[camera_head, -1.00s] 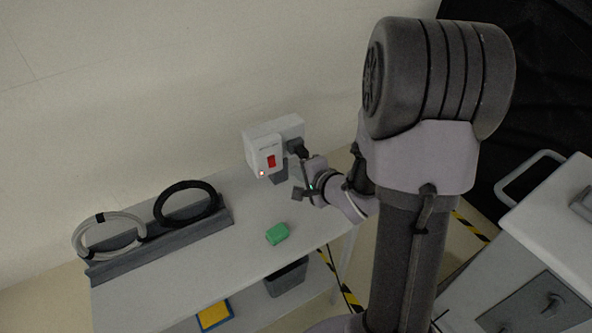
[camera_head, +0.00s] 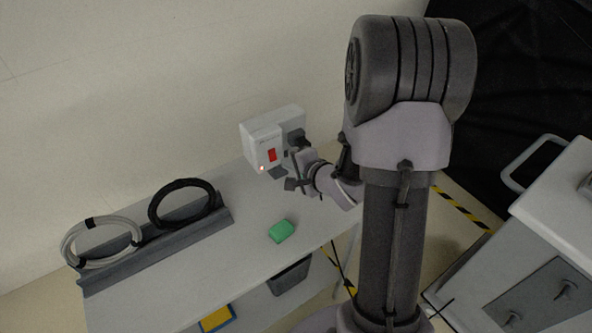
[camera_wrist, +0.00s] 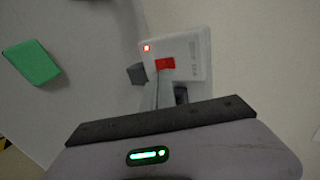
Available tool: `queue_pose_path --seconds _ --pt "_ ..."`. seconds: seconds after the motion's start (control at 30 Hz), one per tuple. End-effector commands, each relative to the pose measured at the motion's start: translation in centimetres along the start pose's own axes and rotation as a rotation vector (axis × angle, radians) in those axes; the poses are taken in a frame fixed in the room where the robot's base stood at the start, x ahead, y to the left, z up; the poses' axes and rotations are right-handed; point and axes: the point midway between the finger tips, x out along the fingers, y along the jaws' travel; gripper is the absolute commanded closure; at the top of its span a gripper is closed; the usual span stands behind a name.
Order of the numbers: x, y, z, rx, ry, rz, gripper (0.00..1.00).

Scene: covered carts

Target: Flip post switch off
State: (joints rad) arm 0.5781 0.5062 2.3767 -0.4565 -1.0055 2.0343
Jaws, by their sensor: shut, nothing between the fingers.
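The white post box (camera_head: 264,146) stands at the back of the bench, with a red switch (camera_head: 272,155) on its front face and a small lit red light (camera_head: 262,168) beside it. In the wrist view the red switch (camera_wrist: 165,63) and glowing light (camera_wrist: 146,48) show on the white box (camera_wrist: 190,50) just past my gripper. My gripper (camera_head: 284,178) is shut and empty, close to the lower right of the box front. Whether it touches the switch cannot be told. Which way the switch is tipped is too small to read.
A green block (camera_head: 281,231) lies on the bench (camera_head: 180,270) in front of the box. A black cable coil (camera_head: 183,204) and a grey coil (camera_head: 100,242) stand in a grey rack at left. A white cart (camera_head: 545,215) is at right.

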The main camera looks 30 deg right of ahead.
Motion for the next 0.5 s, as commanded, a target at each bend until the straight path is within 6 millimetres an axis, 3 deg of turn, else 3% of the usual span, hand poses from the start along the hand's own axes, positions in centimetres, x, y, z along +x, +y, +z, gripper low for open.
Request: queue_pose_path --seconds 0.2,0.5 --pt "4.5 0.3 0.1 0.000 -0.001 0.000 1.00" --pt "6.6 0.0 0.0 0.000 0.001 0.000 1.00"
